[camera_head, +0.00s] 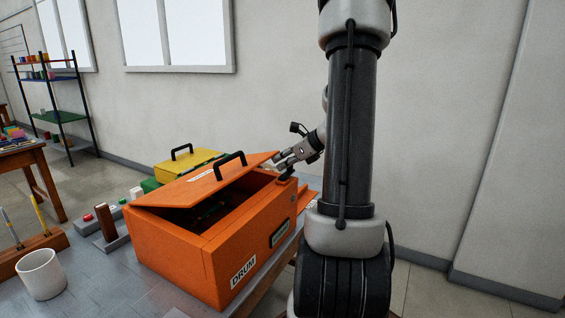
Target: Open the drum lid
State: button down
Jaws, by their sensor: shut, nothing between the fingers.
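The orange drum box (185,262), labelled DRUM on its front, stands on the grey table. Its orange lid (185,197) is tilted part way up, leaving a dark gap at the front and right side. A black handle (230,160) sits on top of the lid. My gripper (278,166) is at the lid's raised right end, close to its edge; I cannot tell whether it touches. Its fingers look shut with nothing held. The inside of the box is dark and mostly hidden.
A yellow box with a black handle (185,165) stands behind the drum box. A white mug (41,274), a wooden rack (30,250) and a red-button panel (92,219) are at left. My arm's dark link blocks the view right of the box.

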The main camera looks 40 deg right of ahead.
jog(key=w+r+g, duration=0.1)
jog(key=r, duration=0.1)
jog(key=a+r, duration=0.1)
jog(key=r, duration=0.2)
jog(key=w+r+g+h, duration=0.1)
jog(key=r, duration=0.2)
jog(key=shift+w+a+g, duration=0.15)
jog(key=shift+w+g, duration=0.15)
jog(key=shift+w, duration=0.05)
jog(key=w+a+r, duration=0.4)
jog(key=w+r, duration=0.4)
jog(key=w, duration=0.3)
jog(key=w+a+r, duration=0.5)
jog(key=w+r, duration=0.3)
jog(key=w, duration=0.3)
jog(key=shift+r, duration=0.15)
jog(key=v, duration=1.2)
